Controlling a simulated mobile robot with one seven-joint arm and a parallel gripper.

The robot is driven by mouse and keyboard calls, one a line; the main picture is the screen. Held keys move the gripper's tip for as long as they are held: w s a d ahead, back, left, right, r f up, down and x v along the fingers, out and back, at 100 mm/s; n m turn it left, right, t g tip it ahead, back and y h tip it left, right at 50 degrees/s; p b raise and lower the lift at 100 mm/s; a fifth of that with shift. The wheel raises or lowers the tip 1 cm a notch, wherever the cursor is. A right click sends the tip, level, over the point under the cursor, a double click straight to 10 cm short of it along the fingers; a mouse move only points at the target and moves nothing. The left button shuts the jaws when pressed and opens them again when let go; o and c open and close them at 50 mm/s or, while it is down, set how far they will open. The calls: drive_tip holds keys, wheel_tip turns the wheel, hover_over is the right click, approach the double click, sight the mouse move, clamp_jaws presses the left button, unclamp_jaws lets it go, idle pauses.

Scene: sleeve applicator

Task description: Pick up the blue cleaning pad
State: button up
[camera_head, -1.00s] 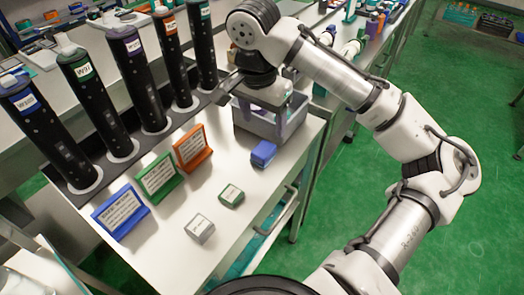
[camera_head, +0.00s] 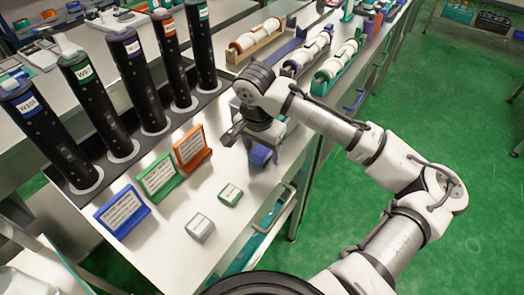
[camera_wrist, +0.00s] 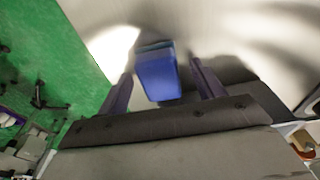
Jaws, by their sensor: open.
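The blue cleaning pad (camera_head: 260,156) lies on the white table near its right edge, partly hidden by my gripper in the head view. In the wrist view the pad (camera_wrist: 157,76) shows as a blue block with a darker teal far edge, between my two fingers. My gripper (camera_wrist: 162,72) is open, with a purple finger on each side of the pad and a gap to each. In the head view my gripper (camera_head: 264,139) is pointing down over the pad. I cannot tell the exact height between fingertips and pad.
A green-labelled block (camera_head: 230,194) and a grey block (camera_head: 200,228) lie nearer the front. Blue (camera_head: 122,211), green (camera_head: 159,177) and orange (camera_head: 191,149) sign stands are to the left, before several tall black cylinders.

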sight(262, 148)
drive_tip(key=c, duration=1.1)
drive_tip(key=shift+r, duration=0.1)
wheel_tip(262, 148, up, 20)
drive_tip(key=shift+f+b, duration=0.1)
drive_tip(key=shift+b, duration=0.25)
drive_tip(key=o, duration=0.4)
drive_tip(key=shift+c, duration=1.4)
